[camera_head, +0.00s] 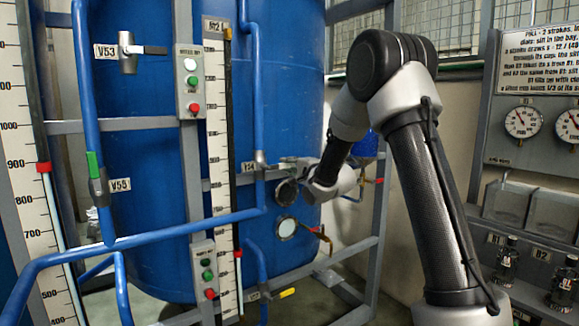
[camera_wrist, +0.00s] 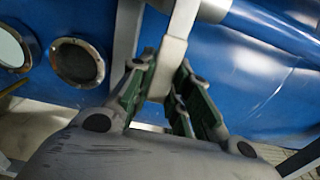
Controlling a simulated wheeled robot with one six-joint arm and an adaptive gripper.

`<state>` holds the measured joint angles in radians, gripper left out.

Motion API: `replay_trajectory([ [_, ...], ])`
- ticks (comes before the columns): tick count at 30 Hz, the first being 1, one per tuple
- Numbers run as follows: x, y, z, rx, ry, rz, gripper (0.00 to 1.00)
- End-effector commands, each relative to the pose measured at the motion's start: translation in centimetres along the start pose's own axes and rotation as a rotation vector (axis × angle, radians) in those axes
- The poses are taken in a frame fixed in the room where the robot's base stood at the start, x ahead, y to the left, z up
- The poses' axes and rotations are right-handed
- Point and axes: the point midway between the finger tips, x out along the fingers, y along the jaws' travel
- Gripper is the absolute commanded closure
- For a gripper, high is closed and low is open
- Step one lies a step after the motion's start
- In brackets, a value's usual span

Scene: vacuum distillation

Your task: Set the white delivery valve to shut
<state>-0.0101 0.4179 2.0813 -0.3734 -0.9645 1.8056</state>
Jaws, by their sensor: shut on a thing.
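The white valve handle (camera_wrist: 175,55) is a pale lever that runs down from the top of the wrist view. My gripper (camera_wrist: 165,90), with green-padded fingers, is shut on its lower end. In the head view my gripper (camera_head: 300,168) is at the valve body (camera_head: 261,162) on the blue pipe, by a label that seems to read V54. The handle points right from the pipe there, roughly level. Its end is hidden by my gripper.
A large blue tank (camera_head: 150,200) stands behind, with two round sight ports (camera_head: 287,228) close below my gripper. A level scale (camera_head: 218,130) stands to the left. Valves V53 (camera_head: 127,52) and V55 (camera_head: 98,187) are farther left. Grey frame bars and blue pipes surround the spot.

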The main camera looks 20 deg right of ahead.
Motion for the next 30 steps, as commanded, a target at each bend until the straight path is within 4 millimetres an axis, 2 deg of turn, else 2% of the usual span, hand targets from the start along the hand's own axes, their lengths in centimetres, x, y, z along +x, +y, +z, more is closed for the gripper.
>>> replay_trajectory([
  [1, -0.1, 0.3, -0.1, 0.005, 0.002, 0.006, 1.0],
  [2, -0.1, 0.3, -0.1, 0.005, 0.002, 0.006, 0.76],
  [5, -0.1, 0.3, -0.1, 0.004, 0.002, 0.006, 0.59],
  [14, -0.1, 0.1, 0.0, 0.002, 0.001, 0.003, 0.59],
  [17, -0.7, 0.2, -0.1, 0.002, 0.001, 0.004, 0.59],
  [20, -2.2, 0.1, -0.1, 0.002, 0.003, 0.003, 0.59],
  [30, -9.6, 0.1, -0.1, 0.002, 0.003, 0.003, 0.59],
])
